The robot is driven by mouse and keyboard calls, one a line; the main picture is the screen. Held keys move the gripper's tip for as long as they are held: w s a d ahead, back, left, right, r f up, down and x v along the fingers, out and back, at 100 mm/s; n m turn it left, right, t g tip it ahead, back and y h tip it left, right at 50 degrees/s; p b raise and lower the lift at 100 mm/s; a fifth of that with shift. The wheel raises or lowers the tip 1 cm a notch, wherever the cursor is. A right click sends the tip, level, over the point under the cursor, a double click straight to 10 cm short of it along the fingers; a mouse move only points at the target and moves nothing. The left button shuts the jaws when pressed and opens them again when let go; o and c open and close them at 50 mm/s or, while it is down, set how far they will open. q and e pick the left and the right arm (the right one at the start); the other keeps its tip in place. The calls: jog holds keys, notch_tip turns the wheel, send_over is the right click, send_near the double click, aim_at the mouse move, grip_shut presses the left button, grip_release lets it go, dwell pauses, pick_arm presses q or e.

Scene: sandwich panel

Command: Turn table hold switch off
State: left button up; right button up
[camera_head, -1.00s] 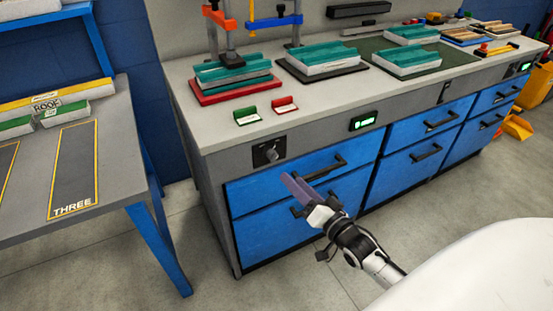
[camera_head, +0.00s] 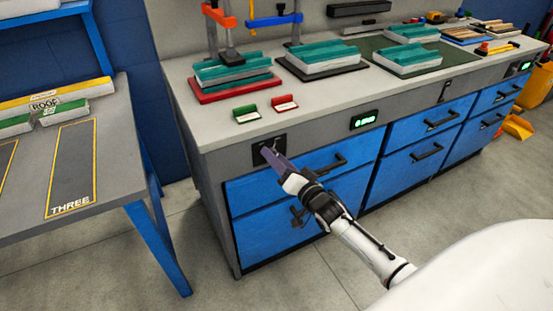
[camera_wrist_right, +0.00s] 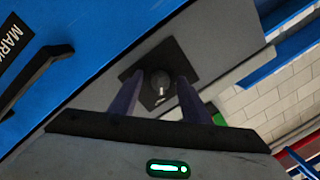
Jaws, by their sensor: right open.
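The switch is a dark square plate with a round knob, set in the grey front face of the workbench. In the head view its plate (camera_head: 269,143) shows above my right gripper (camera_head: 267,153), which covers most of the knob. In the right wrist view the knob (camera_wrist_right: 160,82) sits between the two purple fingers of my right gripper (camera_wrist_right: 158,95). The fingers are open, one on each side of the knob; I cannot tell if they touch it. A lit green display (camera_head: 364,121) is on the bench front to the right of the switch. My left gripper is not in view.
Blue drawers (camera_head: 301,205) with black handles are below the switch. On the bench top (camera_head: 220,125) are a green card (camera_head: 247,113), a red card (camera_head: 285,103) and teal-topped panels (camera_head: 322,57). A grey table (camera_head: 115,150) stands at the left.

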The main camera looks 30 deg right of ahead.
jog(key=c, duration=1)
jog(key=shift+c, duration=0.2)
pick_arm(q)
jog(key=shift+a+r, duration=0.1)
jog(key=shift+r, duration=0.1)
pick_arm(e)
jog(key=shift+n, duration=0.4)
pick_arm(q)
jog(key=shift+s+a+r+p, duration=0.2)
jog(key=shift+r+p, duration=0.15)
jog(key=shift+p, duration=0.4)
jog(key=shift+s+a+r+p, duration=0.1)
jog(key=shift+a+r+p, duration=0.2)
jog(key=shift+p, duration=0.45)
pick_arm(e)
jog(key=shift+r+n+g+h, duration=0.1)
jog(key=shift+n+g+h, duration=0.15)
jog(key=shift+n, duration=2.8)
jog(key=shift+r+n+g+h, duration=0.15)
jog(key=shift+n+g, duration=0.1)
jog(key=shift+n, duration=2.8)
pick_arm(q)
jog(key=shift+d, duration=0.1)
pick_arm(e)
jog(key=shift+f+n, duration=0.1)
jog(key=shift+n, duration=0.2)
jog(key=o, duration=1)
